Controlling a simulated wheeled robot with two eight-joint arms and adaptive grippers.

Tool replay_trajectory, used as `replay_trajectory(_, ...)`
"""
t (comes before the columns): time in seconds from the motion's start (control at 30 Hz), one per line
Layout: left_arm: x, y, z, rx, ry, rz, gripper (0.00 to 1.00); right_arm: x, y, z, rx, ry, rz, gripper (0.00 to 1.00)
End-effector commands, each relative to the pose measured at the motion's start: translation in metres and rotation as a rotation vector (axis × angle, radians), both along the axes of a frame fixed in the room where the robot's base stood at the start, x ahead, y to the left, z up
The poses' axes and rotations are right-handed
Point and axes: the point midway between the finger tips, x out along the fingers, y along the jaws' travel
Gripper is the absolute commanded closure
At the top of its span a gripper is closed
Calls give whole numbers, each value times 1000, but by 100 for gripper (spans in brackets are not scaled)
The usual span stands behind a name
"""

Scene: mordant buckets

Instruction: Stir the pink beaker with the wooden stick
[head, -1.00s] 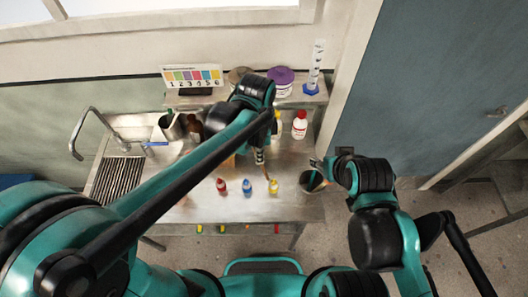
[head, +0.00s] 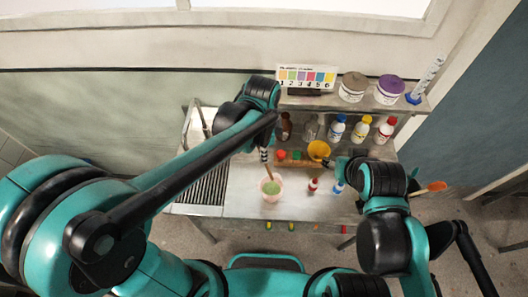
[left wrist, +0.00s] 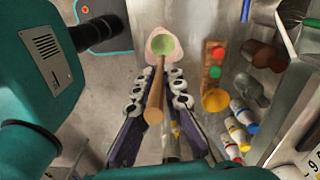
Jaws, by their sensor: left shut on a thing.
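The pink beaker (head: 279,191) stands on the steel bench below my left gripper and holds green liquid. In the left wrist view its pink rim (left wrist: 151,41) shows around the green liquid. My left gripper (head: 265,158) is shut on the wooden stick (left wrist: 155,90), which is tilted and runs from between the fingers (left wrist: 158,100) to the beaker's opening. Its far end meets the green liquid; how deep it goes cannot be told. My right gripper (head: 342,168) is over the right part of the bench, apart from the beaker; its fingers are too small to read.
A rack with red and green caps (head: 288,155) and a yellow cup (head: 318,150) stand behind the beaker. Small dropper bottles (head: 313,185) stand to its right. Several capped bottles (head: 361,127) line the back, below a shelf with tubs (head: 389,88).

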Motion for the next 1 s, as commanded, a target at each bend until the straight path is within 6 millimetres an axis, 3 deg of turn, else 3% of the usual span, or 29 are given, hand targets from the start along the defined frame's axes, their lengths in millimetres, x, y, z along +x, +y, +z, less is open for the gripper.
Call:
replay_trajectory(0.57,0,19,-51,0,0,1,100,0,0,-38,0,0,0,49)
replay_trajectory(1.0,0,8,-97,0,0,-2,100,0,0,-78,0,0,0,49)
